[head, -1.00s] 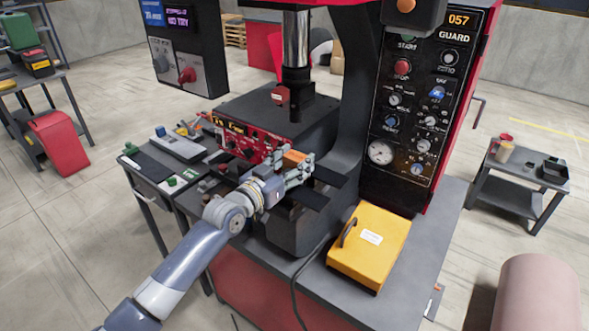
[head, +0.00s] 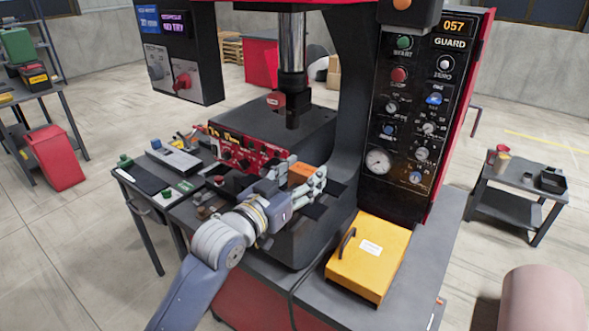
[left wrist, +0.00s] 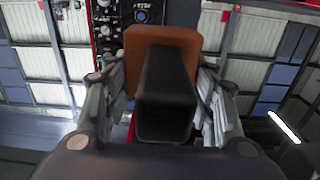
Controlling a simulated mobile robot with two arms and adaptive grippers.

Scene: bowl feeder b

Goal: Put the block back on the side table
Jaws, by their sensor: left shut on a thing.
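My left gripper (head: 306,182) is shut on an orange block (head: 301,173), above the dark bed of the press. In the left wrist view the block (left wrist: 163,35) sits between the fingers, behind a dark square-ended piece (left wrist: 165,112); I cannot tell whether that piece belongs to the block. The fingers partly hide the block in the head view. A low side table (head: 158,212) with small tools stands left of the press. Another small table (head: 500,207) stands at the right; I cannot tell which is meant. My right gripper is not in view.
The press ram (head: 292,60) hangs behind the gripper. A red control box (head: 238,150) is to its left. A yellow case (head: 367,257) with a handle lies front right on the bench. The right table carries cups and a black tray (head: 551,180).

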